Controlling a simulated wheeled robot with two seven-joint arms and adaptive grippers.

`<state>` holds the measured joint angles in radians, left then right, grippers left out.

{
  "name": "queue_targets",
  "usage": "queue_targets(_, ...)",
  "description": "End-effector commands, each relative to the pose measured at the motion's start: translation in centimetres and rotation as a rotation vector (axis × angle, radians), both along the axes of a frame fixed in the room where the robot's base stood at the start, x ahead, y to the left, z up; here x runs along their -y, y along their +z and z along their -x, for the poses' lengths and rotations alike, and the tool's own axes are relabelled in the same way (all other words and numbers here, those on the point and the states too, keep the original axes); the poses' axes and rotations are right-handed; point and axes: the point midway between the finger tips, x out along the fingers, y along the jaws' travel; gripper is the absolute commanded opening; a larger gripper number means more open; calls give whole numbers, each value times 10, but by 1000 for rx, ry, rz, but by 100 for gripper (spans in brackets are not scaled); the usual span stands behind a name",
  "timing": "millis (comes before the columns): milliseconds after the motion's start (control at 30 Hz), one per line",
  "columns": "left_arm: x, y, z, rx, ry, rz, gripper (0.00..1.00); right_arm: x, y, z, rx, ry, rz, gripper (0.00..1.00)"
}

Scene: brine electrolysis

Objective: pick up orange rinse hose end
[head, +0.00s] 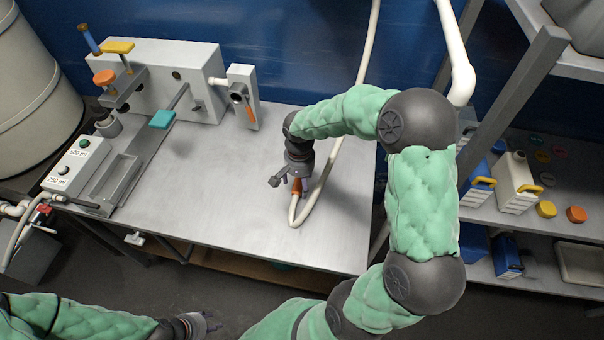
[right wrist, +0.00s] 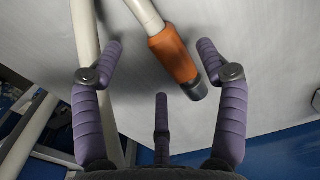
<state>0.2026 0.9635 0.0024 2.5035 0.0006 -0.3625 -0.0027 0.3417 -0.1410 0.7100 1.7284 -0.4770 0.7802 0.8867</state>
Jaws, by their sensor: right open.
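The rinse hose has an orange end grip (right wrist: 173,55) with a dark grey tip, which shows between the spread fingers of my right gripper (right wrist: 160,75) in the right wrist view. The orange end also shows in the head view (head: 297,186), partly covered by the gripper. My right gripper (head: 290,182) is open right above it, low over the metal table. The cream hose (head: 309,208) loops on the table in front of the gripper and runs up behind my right arm. My left gripper (head: 204,324) is at the bottom edge, away from the table; its fingers are too small to read.
A grey machine (head: 160,80) with a teal block (head: 162,119) stands at the table's back left. A control box (head: 75,165) with buttons is at the left edge. Shelves with white jugs (head: 516,183) and caps stand at right. The table's middle is clear.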

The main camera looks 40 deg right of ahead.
Motion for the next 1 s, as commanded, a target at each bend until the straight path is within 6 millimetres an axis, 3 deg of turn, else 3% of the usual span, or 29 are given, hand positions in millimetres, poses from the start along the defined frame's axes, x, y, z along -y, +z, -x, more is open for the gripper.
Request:
queue_targets(33, 0, -9, 0, 0, 0, 0, 40, 0, -12, 0, -2, 0, -1, 74)
queue_targets(200, 0, -18, 0, 0, 0, 0, 40, 0, -31, -1, -2, 0, -1, 74)
queue_targets(433, 0, -16, 0, 0, 0, 0, 40, 0, -31, -1, 0, 1, 0, 74)
queue_targets(467, 0, -16, 0, 0, 0, 0, 40, 0, -31, -1, -1, 1, -1, 71)
queue_targets(600, 0, -16, 0, 0, 0, 0, 40, 0, -31, -1, -1, 1, -1, 32)
queue_targets(700, 0, -16, 0, 0, 0, 0, 40, 0, -31, -1, -1, 1, 0, 7)
queue_targets(1000, 0, -16, 0, 0, 0, 0, 40, 0, -31, -1, 0, 1, 0, 7)
